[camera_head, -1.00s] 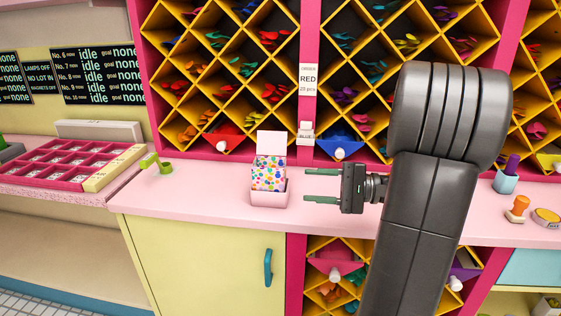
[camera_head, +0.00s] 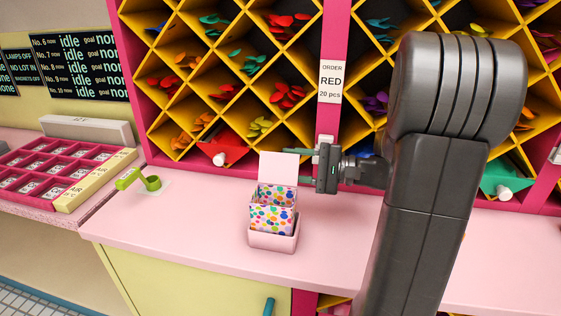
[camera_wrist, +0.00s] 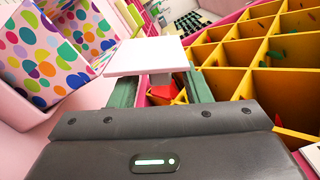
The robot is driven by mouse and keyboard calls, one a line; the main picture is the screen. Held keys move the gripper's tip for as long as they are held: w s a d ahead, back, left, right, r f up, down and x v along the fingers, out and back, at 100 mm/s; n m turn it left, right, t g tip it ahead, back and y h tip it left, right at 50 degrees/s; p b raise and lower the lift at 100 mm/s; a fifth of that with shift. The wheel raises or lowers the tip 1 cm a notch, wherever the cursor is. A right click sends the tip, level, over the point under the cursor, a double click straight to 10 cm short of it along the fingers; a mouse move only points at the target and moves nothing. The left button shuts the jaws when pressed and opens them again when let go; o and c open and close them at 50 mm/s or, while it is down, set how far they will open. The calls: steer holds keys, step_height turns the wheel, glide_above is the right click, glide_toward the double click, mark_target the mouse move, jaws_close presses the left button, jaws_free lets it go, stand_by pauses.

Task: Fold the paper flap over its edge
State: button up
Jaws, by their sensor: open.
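The paper flap (camera_head: 278,168) is a plain pale pink square standing up at the back of a polka-dot paper bag (camera_head: 271,217). The bag stands upright in a pink holder (camera_head: 273,240) on the counter. In the wrist view the flap (camera_wrist: 147,56) looks whitish and covers the finger ends; the dotted bag (camera_wrist: 48,45) is at left. My gripper (camera_head: 304,156) is open, at the flap's right edge with its fingers pointing left. One finger reaches behind the flap's top right corner. I cannot tell whether they touch.
A yellow lattice rack (camera_head: 215,95) of coloured balloons rises close behind the counter. A green ring-shaped tool (camera_head: 140,179) sits at left, beside a pink compartment tray (camera_head: 60,170). The pink counter (camera_head: 190,215) is clear left of the bag.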

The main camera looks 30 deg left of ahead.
mark_target(281, 163)
steer(key=shift+x, duration=1.6)
jaws_close()
